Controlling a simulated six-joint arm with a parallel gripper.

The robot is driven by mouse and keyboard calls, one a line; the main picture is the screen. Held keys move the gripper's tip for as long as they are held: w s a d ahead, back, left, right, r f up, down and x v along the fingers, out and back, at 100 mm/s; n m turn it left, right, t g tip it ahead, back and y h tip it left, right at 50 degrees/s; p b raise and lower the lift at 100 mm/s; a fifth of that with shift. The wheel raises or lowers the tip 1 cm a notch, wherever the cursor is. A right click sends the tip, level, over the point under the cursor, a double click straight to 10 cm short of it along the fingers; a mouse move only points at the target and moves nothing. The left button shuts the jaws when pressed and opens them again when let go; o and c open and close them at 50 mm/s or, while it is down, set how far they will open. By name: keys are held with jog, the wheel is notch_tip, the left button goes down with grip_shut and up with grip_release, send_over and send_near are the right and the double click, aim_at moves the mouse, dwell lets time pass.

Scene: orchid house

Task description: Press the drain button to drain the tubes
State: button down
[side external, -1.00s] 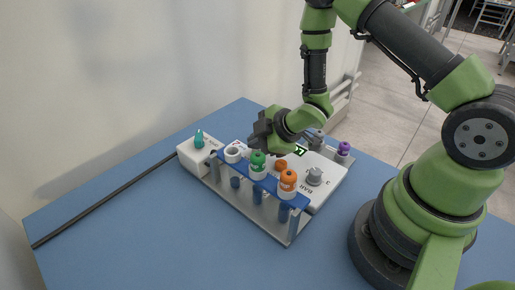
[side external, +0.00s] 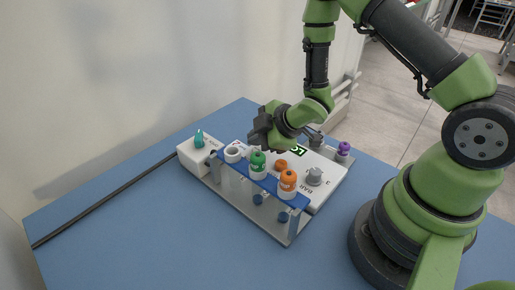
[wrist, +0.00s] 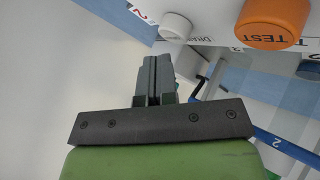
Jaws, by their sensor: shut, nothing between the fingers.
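The drain button (wrist: 175,27) is a white round cap in the wrist view, with a partly hidden "DRAIN" label beside it. My gripper (wrist: 151,62) is shut and empty, its tips just below and left of the button in that picture. I cannot tell whether they touch it. In the side view my gripper (side external: 262,138) is over the back of the white panel (side external: 327,189), and I cannot make out the drain button there. Clear tubes (side external: 257,199) hang in the blue rack (side external: 270,184), with blue showing in some.
An orange TEST button (wrist: 272,22) is right of the drain button. Green (side external: 257,163) and orange (side external: 288,182) caps stand on the rack. A white box (side external: 194,155) with a teal knob (side external: 199,138) is left. A grey knob (side external: 314,176) is right. The front blue table is clear.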

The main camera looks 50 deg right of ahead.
aim_at(257, 150)
jog(key=shift+r, duration=0.15)
jog(key=shift+r, duration=2.55)
jog(key=shift+r, duration=0.25)
jog(key=s+d+r+m+h, duration=0.1)
jog(key=s+r+m, duration=0.25)
jog(key=r, duration=0.35)
jog(key=s+r+m+h, duration=0.25)
jog(key=r+m, duration=0.25)
jog(key=r, duration=0.3)
jog(key=s+a+r+m+g+y, duration=0.1)
jog(key=s+a+r+m, duration=0.1)
jog(key=s, duration=0.5)
jog(key=s+a+r+m+y, duration=0.2)
jog(key=s+r+m, duration=0.1)
jog(key=s+m, duration=0.2)
jog(key=shift+s+a+g, duration=0.15)
jog(key=shift+s+g, duration=0.25)
jog(key=shift+s, duration=0.5)
jog(key=shift+y, duration=0.25)
